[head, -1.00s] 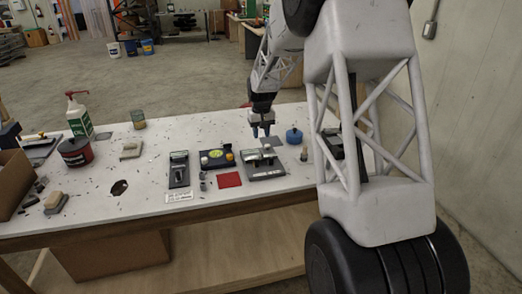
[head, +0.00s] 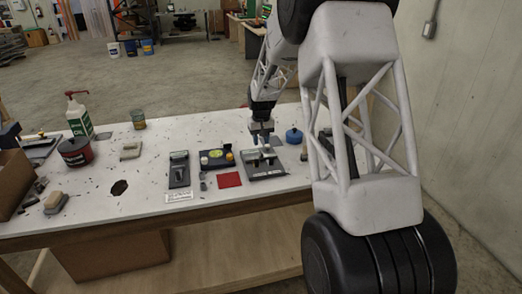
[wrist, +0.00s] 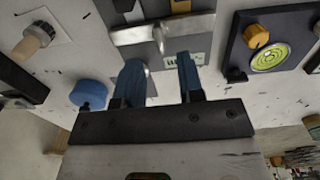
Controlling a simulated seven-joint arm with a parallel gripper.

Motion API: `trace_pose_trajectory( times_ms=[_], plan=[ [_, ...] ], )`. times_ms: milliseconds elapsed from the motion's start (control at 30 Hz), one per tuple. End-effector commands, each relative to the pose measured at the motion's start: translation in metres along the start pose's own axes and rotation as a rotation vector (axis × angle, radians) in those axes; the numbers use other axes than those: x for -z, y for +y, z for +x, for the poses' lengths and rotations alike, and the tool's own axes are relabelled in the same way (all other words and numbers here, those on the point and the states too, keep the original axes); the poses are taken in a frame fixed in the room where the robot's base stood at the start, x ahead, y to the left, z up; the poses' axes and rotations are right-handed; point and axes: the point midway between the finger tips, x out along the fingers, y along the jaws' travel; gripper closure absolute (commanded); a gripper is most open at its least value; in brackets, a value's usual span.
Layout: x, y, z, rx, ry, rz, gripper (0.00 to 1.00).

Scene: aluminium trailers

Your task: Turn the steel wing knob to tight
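The steel wing knob (wrist: 165,32) is a silver bar with two wings, lying crosswise on a dark grey plate (wrist: 196,46) with a small printed label. In the head view the plate (head: 278,172) lies near the front right of the table, and my gripper largely hides the knob. My gripper (wrist: 160,80) has two blue fingers, spread apart with nothing between them. In the wrist view the fingertips show just below the wing bar. I cannot tell whether they touch it. In the head view my gripper (head: 261,143) is over the plate.
A dark panel (head: 216,159) with a yellow-green dial and an orange knob is left of the plate. A blue round lid (head: 293,136) is to its right. A red square (head: 229,180) lies in front. Another dark fixture (head: 179,170) stands further left.

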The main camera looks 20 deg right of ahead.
Motion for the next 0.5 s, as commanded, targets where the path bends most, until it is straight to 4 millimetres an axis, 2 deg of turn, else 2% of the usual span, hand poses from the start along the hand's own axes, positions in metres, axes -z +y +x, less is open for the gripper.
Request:
trace_pose_trajectory(
  times_ms=[200,500],
  plan=[
    [0.000,0.000,0.028,0.000,-0.002,0.000,0.65],
    [0.000,0.000,0.047,0.000,0.000,0.000,0.65]
  ],
)
